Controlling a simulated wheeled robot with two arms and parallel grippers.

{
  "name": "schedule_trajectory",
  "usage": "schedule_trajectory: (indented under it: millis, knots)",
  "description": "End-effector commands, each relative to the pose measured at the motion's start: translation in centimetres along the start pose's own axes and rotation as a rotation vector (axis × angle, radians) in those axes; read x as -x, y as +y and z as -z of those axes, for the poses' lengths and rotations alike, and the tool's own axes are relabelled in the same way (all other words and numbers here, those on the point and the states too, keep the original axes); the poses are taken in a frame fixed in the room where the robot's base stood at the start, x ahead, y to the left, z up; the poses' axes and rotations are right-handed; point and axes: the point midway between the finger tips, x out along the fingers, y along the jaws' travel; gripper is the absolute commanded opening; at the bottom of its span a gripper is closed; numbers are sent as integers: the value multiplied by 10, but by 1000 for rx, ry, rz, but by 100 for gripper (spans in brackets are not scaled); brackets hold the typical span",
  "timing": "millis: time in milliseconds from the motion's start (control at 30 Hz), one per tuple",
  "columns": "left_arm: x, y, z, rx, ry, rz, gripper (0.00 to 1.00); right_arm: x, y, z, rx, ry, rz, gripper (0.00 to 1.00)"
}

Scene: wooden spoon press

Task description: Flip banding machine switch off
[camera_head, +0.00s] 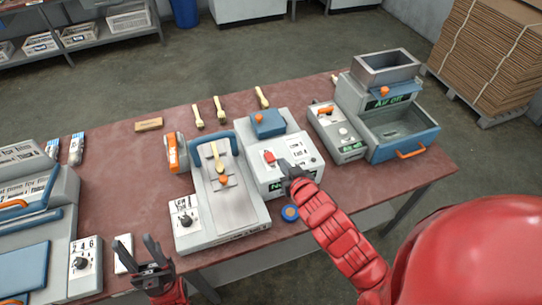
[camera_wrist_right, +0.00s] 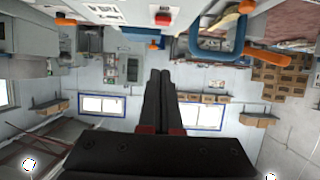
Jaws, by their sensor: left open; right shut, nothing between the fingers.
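A grey machine (camera_head: 303,147) with a blue top block (camera_head: 267,124) stands mid-table. A red switch (camera_head: 269,157) is on its sloped face, and a green display (camera_head: 280,187) on its front is partly hidden by my right arm. My right gripper (camera_head: 287,170) is shut and empty, its tips just right of and below the red switch. Contact cannot be told. In the right wrist view, the shut fingers (camera_wrist_right: 158,75) point toward a red part (camera_wrist_right: 163,18) at the top edge, with a gap in the picture. My left gripper (camera_head: 139,251) is open and empty at the table's front edge.
A press (camera_head: 235,205) with a wooden spoon stands left of the machine. A grey unit (camera_head: 338,130) and a hopper machine (camera_head: 395,85) stand right. Several spoons (camera_head: 220,109) lie behind.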

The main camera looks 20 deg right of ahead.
Motion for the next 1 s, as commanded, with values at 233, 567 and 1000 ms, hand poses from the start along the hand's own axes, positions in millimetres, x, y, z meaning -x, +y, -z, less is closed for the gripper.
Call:
schedule_trajectory:
  millis: [233, 567, 1000]
  knots:
    - [16, 1, -3, 0, 0, 0, 50, -11, 0, -3, 2, 7, 2, 0]
    - [24, 1, -4, 0, 0, 0, 50, -54, -1, 3, 1, 0, 3, 0]
    - [2, 0, 0, 0, 1, 0, 50, -104, -1, -16, 0, -4, 2, 0]
